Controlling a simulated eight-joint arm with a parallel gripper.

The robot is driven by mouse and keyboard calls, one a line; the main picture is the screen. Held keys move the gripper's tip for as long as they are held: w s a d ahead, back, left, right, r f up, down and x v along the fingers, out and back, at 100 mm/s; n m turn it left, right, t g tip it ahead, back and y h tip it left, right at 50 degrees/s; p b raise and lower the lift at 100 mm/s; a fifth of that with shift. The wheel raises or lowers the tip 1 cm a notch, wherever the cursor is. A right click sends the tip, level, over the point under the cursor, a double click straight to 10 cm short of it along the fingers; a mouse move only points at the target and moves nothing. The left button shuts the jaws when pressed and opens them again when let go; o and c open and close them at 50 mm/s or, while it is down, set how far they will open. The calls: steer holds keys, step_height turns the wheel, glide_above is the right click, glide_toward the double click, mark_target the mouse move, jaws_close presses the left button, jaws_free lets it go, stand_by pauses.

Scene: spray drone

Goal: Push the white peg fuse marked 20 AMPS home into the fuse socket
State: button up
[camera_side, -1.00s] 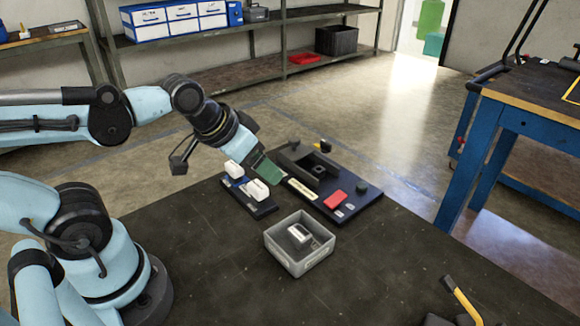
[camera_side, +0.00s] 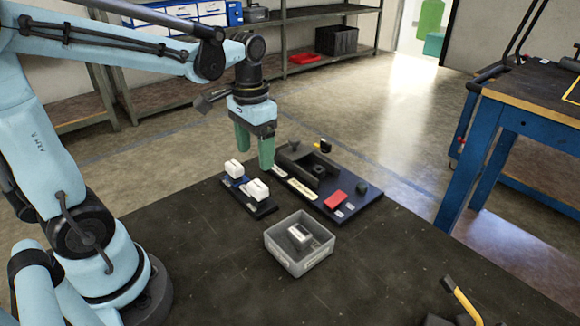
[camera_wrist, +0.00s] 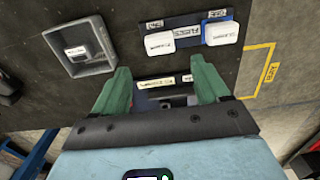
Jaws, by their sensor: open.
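Two white fuses, a far one (camera_side: 233,169) and a near one (camera_side: 257,189), sit in a dark holder left of the fixture board. In the wrist view they show as a left white block (camera_wrist: 160,40) and a right one (camera_wrist: 220,34); their markings are too small to read. The dark socket block (camera_side: 322,178) stands on the board; part of it shows between the fingers in the wrist view (camera_wrist: 180,101). My gripper (camera_side: 254,153) points down with green fingers spread, empty, above and behind the fuses. The fingers frame the board's edge in the wrist view (camera_wrist: 160,72).
A grey bin (camera_side: 283,262) with a grey-and-white part (camera_side: 300,234) inside stands in front of the board. The front of the table is largely clear.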

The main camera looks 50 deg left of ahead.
mark_target(258, 185)
stand_by(0.3)
steer(key=shift+f, duration=4.5)
jaws_close()
steer(key=shift+r, duration=3)
steer(key=shift+w, duration=0.1)
steer(key=w+d+r, duration=0.1)
steer(key=w+r, duration=0.2)
steer(key=w, duration=1.3)
steer(key=shift+w+d, duration=0.4)
